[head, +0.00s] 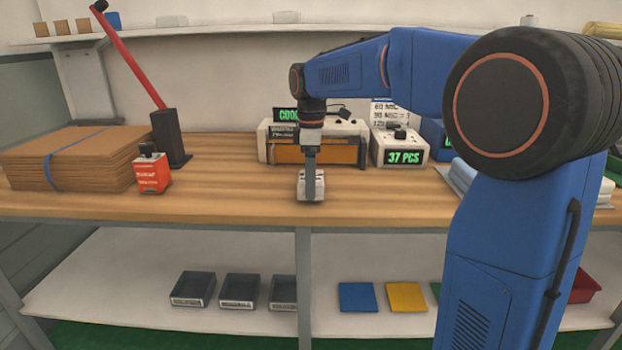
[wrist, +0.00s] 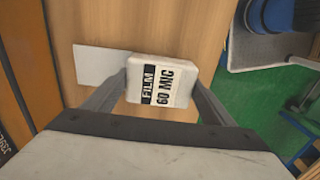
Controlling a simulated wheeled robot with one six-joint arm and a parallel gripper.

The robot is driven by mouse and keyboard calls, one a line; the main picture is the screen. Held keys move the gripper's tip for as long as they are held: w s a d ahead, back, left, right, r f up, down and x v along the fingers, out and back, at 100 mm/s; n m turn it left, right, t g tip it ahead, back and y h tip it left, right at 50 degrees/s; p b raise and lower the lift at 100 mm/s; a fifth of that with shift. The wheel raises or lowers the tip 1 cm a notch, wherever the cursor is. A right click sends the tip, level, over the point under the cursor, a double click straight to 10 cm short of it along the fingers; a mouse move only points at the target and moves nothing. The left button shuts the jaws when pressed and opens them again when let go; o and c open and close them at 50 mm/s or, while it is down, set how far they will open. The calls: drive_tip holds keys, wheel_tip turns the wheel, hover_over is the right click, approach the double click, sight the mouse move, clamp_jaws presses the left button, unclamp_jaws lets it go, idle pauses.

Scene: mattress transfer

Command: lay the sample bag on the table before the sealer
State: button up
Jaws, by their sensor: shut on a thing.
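The sample bag shows as a small white block labelled "FILM 60 MIC" (wrist: 160,82) in the wrist view. It also shows in the head view (head: 305,190), low over or on the table (head: 230,200) before the sealer (head: 345,150). My gripper (head: 312,188) points down and is shut on the block, one finger on each side in the wrist view. A flat white sheet (wrist: 98,66) lies beside the block; I cannot tell if it belongs to the bag. The sealer has an orange front and a lit green display. Contact between bag and table is unclear.
A cardboard stack (head: 75,160), a red box (head: 153,175) and a red-handled lever press (head: 170,135) stand at the left. A "37 PCS" counter (head: 400,150) stands right of the sealer. The table between the red box and my gripper is clear.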

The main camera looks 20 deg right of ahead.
drive_tip(key=shift+f, duration=0.6)
drive_tip(key=o, duration=1.2)
drive_tip(key=shift+r, duration=0.1)
wheel_tip(320, 180, up, 16)
drive_tip(key=s+d+f+m+t, duration=0.1)
drive_tip(key=s+d+f+m, duration=0.2)
drive_tip(key=s, duration=0.6)
drive_tip(key=s+d+f+m+t, duration=0.1)
drive_tip(key=s+f+m, duration=0.2)
drive_tip(key=s+f, duration=0.4)
drive_tip(key=s+d+f+m+t, duration=0.1)
drive_tip(key=s+f+m, duration=0.3)
drive_tip(key=s+f, duration=0.4)
drive_tip(key=s+d+f+m+t, duration=0.1)
drive_tip(key=s+f+m, duration=0.3)
drive_tip(key=s+f, duration=0.4)
drive_tip(key=shift+s+d+f+t, duration=0.25)
drive_tip(key=shift+s+d+t, duration=0.2)
drive_tip(key=shift+s, duration=0.25)
